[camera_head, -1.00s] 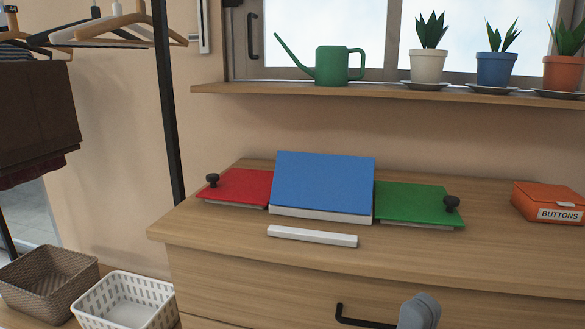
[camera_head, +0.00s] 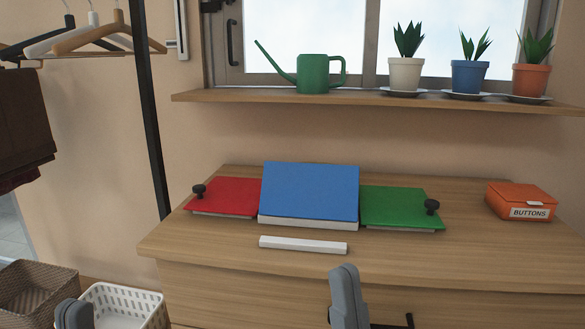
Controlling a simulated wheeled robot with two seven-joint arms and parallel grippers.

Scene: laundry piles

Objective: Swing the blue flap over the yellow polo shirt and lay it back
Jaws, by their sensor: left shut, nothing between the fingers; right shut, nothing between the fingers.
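The blue flap (camera_head: 309,192) is the middle panel of a folding board on the wooden dresser top. It slopes up toward the back, with a white edge along its front. A red panel (camera_head: 226,197) lies flat on its left and a green panel (camera_head: 400,207) on its right, each with a dark knob. No yellow polo shirt is visible. My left gripper (camera_head: 74,314) is at the bottom left, in front of the white basket, mostly cut off. My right gripper (camera_head: 346,295) is in front of the dresser, below the board. Both are shut and empty, apart from the board.
A white bar (camera_head: 303,245) lies before the board. An orange BUTTONS box (camera_head: 521,202) stands to the right. A shelf (camera_head: 370,98) above holds a green watering can (camera_head: 314,74) and potted plants. Baskets sit at lower left, beside a clothes rail.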

